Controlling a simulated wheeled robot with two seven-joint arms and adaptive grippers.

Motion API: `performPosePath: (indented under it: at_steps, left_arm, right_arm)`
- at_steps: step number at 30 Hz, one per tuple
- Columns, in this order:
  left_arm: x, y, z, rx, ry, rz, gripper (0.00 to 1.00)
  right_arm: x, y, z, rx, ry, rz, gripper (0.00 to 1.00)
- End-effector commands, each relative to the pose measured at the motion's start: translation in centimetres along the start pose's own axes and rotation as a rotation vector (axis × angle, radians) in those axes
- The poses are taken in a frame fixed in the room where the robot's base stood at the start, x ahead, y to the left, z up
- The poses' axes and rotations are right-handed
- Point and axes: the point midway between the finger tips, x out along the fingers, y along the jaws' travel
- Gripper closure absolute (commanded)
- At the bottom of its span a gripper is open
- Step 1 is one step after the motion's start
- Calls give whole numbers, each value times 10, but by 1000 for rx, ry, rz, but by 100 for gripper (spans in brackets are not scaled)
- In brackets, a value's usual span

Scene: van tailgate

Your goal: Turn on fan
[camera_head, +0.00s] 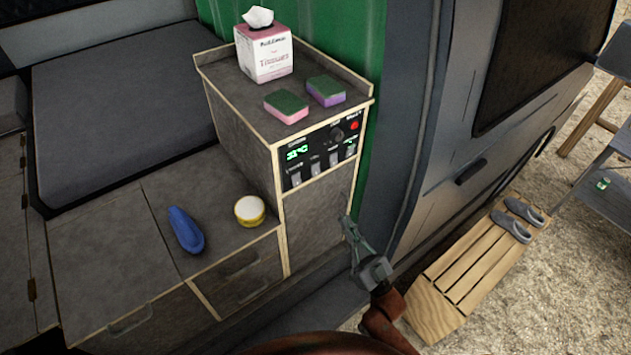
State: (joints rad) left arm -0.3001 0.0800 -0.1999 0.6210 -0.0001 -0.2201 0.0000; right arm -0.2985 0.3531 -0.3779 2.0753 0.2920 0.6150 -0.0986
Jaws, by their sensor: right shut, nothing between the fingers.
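A black control panel (320,151) is set in the front of the grey cabinet (246,141). It has a green lit display (298,152), a round knob (337,134), a red button (354,125) and a row of several light switches (315,166). I see no fan, and the panel's labels are too small to read surely. My right gripper (348,225) is shut and empty, below the panel and in front of the cabinet's lower right edge, apart from the switches. My left gripper is not in view.
A tissue box (264,54) and two sponges (287,106) (326,90) sit on the cabinet top. A blue object (186,230) and a yellow-white tub (250,211) lie on the lower counter. The van door (470,130) stands at right, near a slatted wooden step (478,265) with slippers.

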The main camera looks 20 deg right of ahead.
Motion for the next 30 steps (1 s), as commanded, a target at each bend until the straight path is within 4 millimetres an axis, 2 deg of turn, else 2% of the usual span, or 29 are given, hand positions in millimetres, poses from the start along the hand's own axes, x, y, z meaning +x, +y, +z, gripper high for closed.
performPosePath:
  at_steps: [5, 8, 11, 22, 24, 30]
  left_arm:
    - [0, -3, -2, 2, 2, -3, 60]
    - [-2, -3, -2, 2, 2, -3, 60]
    - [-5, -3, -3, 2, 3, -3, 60]
    - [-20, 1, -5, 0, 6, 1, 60]
    - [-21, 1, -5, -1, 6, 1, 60]
    - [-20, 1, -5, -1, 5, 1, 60]
  right_arm:
    - [-2, 3, -2, 2, 2, 1, 100]
    - [4, 3, -4, 2, 5, 1, 100]
    - [19, 3, -4, 1, 6, 0, 100]
    - [97, -1, -1, -1, 2, -1, 100]
    - [108, -1, 3, -1, -1, -1, 100]
    - [122, 1, 22, 1, -1, 0, 100]
